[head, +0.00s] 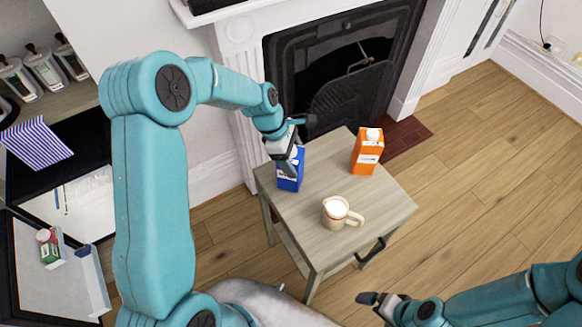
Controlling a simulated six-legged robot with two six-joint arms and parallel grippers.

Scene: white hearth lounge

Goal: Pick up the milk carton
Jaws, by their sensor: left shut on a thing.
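The milk carton appears to be the blue carton (291,182) at the back left of the small wooden side table (312,216). It looks upright. My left gripper (285,160) comes down over its top and is shut on it, hiding much of the upper part. I cannot tell whether its base touches the tabletop. My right gripper (377,304) is low at the bottom of the view, in front of the table and away from the carton. Its jaws are too small to read.
An orange carton (367,154) stands at the table's back right. A cream mug (336,212) with pale contents sits near the front. A dark fireplace (335,75) is behind the table. Wooden floor (480,185) is clear to the right.

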